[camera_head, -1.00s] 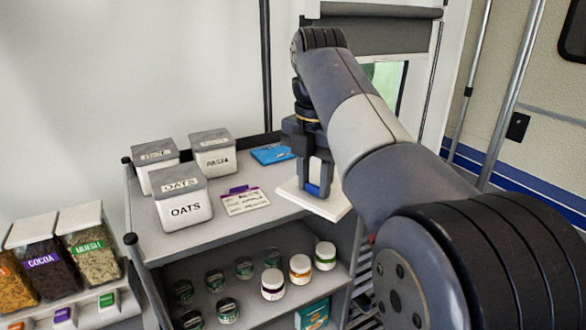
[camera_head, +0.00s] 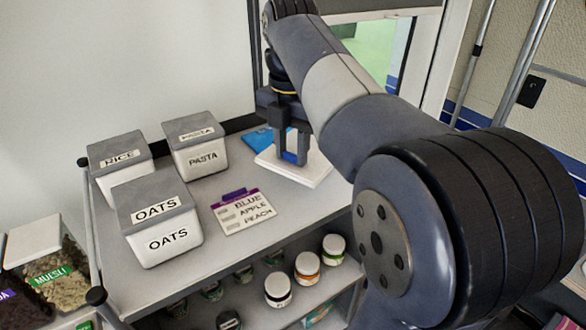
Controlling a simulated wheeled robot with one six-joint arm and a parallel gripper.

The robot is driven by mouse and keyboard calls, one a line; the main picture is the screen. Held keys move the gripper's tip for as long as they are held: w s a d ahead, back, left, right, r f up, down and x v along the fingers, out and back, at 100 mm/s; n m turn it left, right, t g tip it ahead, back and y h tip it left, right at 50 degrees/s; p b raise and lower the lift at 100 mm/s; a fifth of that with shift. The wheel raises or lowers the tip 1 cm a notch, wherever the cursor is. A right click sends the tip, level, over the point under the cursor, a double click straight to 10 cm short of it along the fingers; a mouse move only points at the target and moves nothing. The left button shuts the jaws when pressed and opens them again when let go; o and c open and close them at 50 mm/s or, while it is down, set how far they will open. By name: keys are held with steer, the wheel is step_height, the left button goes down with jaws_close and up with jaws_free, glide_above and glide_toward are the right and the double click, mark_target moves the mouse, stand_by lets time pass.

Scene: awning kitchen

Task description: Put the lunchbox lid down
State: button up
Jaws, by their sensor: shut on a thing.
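The lunchbox lid (camera_head: 318,168) is a flat white slab with a blue part between my gripper's fingers. My gripper (camera_head: 291,157) points down and is shut on the lid. The lid is level, at the back right of the grey shelf unit's top (camera_head: 190,262), beyond a card. I cannot tell whether it touches the top or is just above it. A flat blue item (camera_head: 260,140) lies behind it, partly covered from view. No lunchbox body can be made out.
Containers marked rice (camera_head: 120,175), pasta (camera_head: 198,158) and oats (camera_head: 162,235) stand on the left of the top. A card with writing (camera_head: 243,212) lies in the middle. Several jars (camera_head: 307,266) stand on the lower shelf. My arm hides the right side.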

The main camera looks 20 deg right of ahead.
mark_target(292, 164)
steer(key=shift+f, duration=2.75)
steer(key=shift+f, duration=0.1)
steer(key=shift+f, duration=0.3)
steer(key=o, duration=1)
steer(key=shift+c, duration=0.2)
steer(key=shift+r, duration=0.15)
step_height(292, 164, up, 13)
steer(key=shift+f, duration=0.2)
steer(key=shift+f, duration=0.1)
step_height(292, 164, down, 13)
steer(key=shift+r, duration=0.4)
